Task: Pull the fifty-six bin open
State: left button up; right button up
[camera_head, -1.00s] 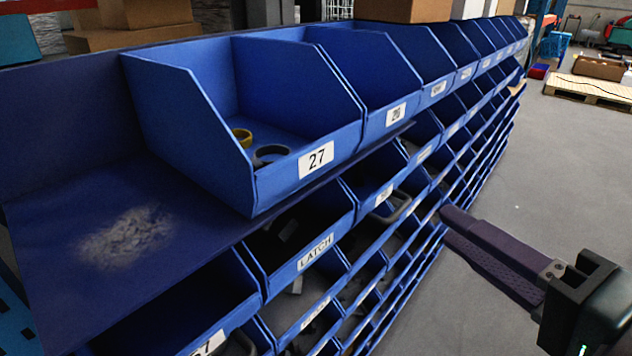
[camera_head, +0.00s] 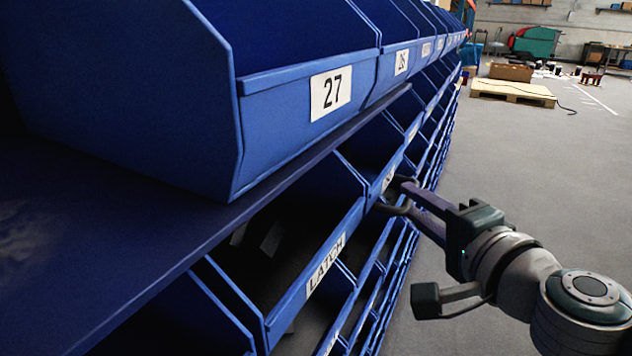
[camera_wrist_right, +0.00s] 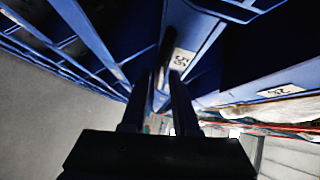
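The fifty-six bin (camera_head: 380,190) is a blue bin in the row under the shelf that holds bin 27. Its label is too oblique to read in the head view; in the right wrist view a sideways label (camera_wrist_right: 182,60) looks like 56. A curved grey handle (camera_head: 398,208) sticks out from its front. My right gripper (camera_head: 408,199) is at this handle, its two fingers apart. In the right wrist view the fingers (camera_wrist_right: 160,92) stand on both sides of a dark bar, seemingly the handle. Firm contact cannot be made out. My left gripper is not in view.
Bin 27 (camera_head: 300,95) stands above on the shelf. The bin labelled LATCH (camera_head: 322,267) is at the near side, in the same row. More blue bins run away behind. The grey floor (camera_head: 540,170) on the right is clear, with a pallet (camera_head: 512,92) far off.

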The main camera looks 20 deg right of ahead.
jog(key=shift+w+f, duration=0.15)
jog(key=shift+w, duration=0.85)
grip_shut()
jog(key=shift+d, duration=0.1)
dwell(0.7)
